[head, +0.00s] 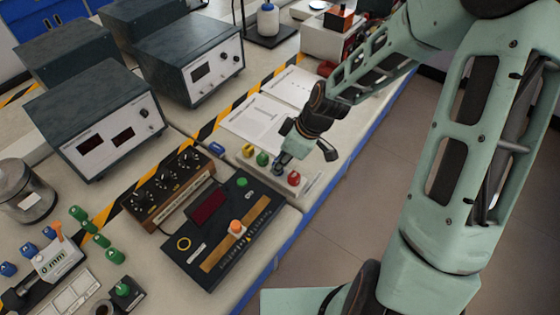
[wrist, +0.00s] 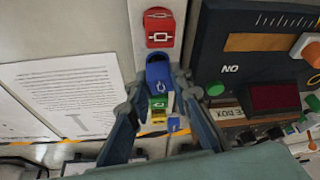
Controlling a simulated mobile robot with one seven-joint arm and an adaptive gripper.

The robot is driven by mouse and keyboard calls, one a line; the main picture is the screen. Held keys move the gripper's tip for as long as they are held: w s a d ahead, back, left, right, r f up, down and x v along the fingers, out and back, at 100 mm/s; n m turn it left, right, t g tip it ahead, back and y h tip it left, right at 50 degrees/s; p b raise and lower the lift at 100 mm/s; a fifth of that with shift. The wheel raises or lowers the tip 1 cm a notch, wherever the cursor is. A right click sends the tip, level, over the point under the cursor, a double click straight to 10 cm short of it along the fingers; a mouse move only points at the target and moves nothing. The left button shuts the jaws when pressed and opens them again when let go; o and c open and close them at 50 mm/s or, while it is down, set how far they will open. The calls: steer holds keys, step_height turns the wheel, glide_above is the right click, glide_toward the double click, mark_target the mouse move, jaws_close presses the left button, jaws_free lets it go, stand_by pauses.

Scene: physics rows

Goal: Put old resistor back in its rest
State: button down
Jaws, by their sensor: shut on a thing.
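A pale rest strip (head: 310,189) carries a row of small coloured pieces. In the wrist view a red piece (wrist: 160,28) bears a rectangular symbol, with a blue piece (wrist: 160,72), a green piece (wrist: 157,103) and a yellow piece (wrist: 158,116) in line below it. My gripper (wrist: 158,85) is shut on the blue piece between red and green. In the head view my gripper (head: 281,160) is low over the row, between the green piece (head: 262,159) and red piece (head: 294,178). The fingers partly hide the blue piece's base, so I cannot tell whether it is seated. No label marks the old resistor.
Another blue piece (head: 217,149) lies beyond the yellow piece (head: 248,150). A black instrument panel (head: 185,262) with a red display and orange knob stands close beside the row. Printed sheets (head: 255,122) lie behind. The bench's blue edge (head: 340,170) is near.

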steer(key=shift+f+b, duration=0.45)
steer(key=shift+f, duration=0.2)
steer(key=c, duration=1.3)
jaws_free()
steer(key=shift+o, duration=0.2)
steer(key=shift+r, duration=0.15)
steer(key=shift+r+p, duration=2.9)
steer(key=shift+r, duration=0.3)
steer(key=shift+f, duration=0.1)
